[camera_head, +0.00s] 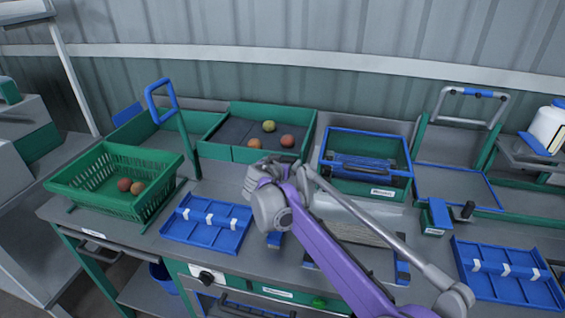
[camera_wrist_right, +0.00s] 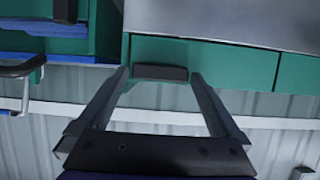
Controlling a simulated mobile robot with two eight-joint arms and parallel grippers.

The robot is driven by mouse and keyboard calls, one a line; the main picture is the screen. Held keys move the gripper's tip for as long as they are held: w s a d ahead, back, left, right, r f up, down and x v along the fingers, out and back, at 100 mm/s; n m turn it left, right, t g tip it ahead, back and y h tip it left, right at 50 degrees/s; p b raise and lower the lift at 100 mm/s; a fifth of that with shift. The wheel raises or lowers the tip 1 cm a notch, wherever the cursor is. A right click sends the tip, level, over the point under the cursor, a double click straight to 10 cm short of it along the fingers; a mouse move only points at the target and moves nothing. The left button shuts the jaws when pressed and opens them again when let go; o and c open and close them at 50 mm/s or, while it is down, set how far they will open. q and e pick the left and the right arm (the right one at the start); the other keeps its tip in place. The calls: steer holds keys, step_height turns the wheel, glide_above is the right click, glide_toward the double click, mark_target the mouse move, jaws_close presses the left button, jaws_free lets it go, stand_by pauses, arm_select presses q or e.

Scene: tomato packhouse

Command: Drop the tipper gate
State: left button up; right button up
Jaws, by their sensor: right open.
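The tipper gate appears to be the green front panel (camera_head: 243,155) of the tray with the tomatoes. In the right wrist view this panel (camera_wrist_right: 205,64) has a dark grip (camera_wrist_right: 160,73) at its edge. My right gripper (camera_head: 257,172) is in front of the panel in the head view and hides part of it. In the right wrist view its two fingers (camera_wrist_right: 158,75) are apart, one on each side of the dark grip. I cannot tell whether they touch the panel. My left gripper is not in view.
A green crate (camera_head: 95,190) with two tomatoes stands left, beside a blue loop handle (camera_head: 160,100). A blue-rimmed box (camera_head: 365,188) stands right of my arm. Blue trays lie at the front left (camera_head: 206,224) and front right (camera_head: 508,275). A grey hoop (camera_head: 472,92) rises at the right.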

steer(key=c, duration=1.1)
steer(key=shift+s+a+f+t+h, duration=0.15)
steer(key=shift+s+f+t+h, duration=0.3)
steer(key=shift+t, duration=0.6)
steer(key=shift+s+a+f+t+h, duration=0.2)
steer(key=shift+s+f+t, duration=0.3)
steer(key=shift+t, duration=0.55)
steer(key=o, duration=1.1)
steer(key=v, duration=1)
steer(key=shift+s, duration=0.4)
steer(key=shift+r, duration=0.1)
steer(key=shift+c, duration=0.3)
